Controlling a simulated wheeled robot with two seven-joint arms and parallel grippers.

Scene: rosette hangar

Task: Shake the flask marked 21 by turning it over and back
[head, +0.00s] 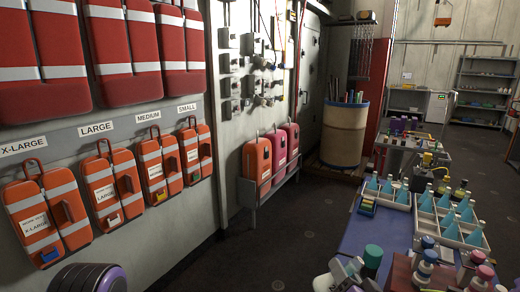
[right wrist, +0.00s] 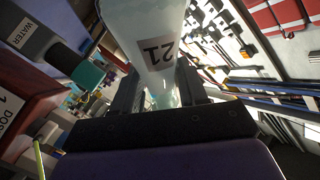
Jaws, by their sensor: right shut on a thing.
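A little pale green shows in the narrow part. My right gripper (right wrist: 157,72) is shut on this narrow part, one dark finger on each side. The flask's wide end is cut off by the frame edge.
In the wrist view, a teal-capped bottle marked WATER (right wrist: 38,42) and a dark red block (right wrist: 30,95) are close at left. Clear floor (head: 270,255) lies left of the table.

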